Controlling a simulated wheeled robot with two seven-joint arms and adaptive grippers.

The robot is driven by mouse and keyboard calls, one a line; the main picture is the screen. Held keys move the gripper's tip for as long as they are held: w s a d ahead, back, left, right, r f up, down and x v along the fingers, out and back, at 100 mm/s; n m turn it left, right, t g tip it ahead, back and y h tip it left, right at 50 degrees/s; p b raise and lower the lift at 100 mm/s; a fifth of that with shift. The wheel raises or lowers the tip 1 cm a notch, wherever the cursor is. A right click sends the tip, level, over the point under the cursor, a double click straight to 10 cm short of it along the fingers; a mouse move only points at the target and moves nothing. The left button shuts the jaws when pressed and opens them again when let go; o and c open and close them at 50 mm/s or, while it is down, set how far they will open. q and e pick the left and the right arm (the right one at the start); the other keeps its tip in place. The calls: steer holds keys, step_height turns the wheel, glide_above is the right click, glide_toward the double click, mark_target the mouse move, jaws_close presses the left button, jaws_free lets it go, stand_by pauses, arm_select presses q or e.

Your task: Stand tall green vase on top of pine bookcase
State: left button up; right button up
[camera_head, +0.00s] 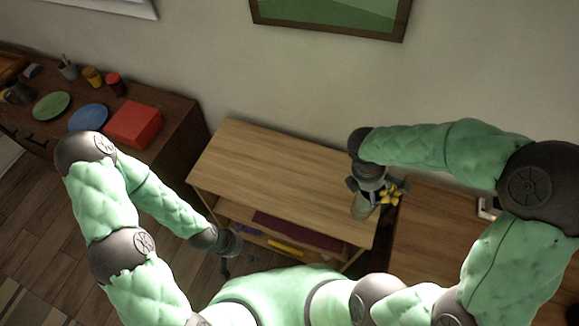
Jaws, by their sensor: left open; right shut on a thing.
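The pine bookcase (270,160) stands against the wall in the middle, with a bare light wooden top and shelves below its front edge. My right gripper (366,192) is over the right end of the bookcase top, pointing down. It is shut on the tall green vase (362,208), of which only a pale green part shows below the fingers. The vase looks about upright; I cannot tell whether it touches the top. My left gripper (230,262) is open and empty, low in front of the bookcase's left part.
A yellow flower (391,193) shows just right of my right gripper. A brown wooden surface (430,225) adjoins on the right. A dark cabinet (165,135) at left bears a red box (133,124), blue plate (88,117), green plate (51,106) and cups. A picture frame hangs above.

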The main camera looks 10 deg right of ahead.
arm_select(q)
steer(key=shift+s+f+b, duration=0.1)
steer(key=shift+f+b, duration=0.05)
steer(key=shift+b, duration=0.45)
arm_select(e)
steer(key=w+a+f, duration=0.2)
steer(key=w+f, duration=0.9)
steer(key=w, duration=0.3)
steer(key=shift+a+n, duration=0.15)
steer(key=shift+n, duration=0.15)
arm_select(q)
steer(key=shift+f, duration=0.1)
arm_select(e)
steer(key=o, duration=1.7)
steer(key=shift+c, duration=0.2)
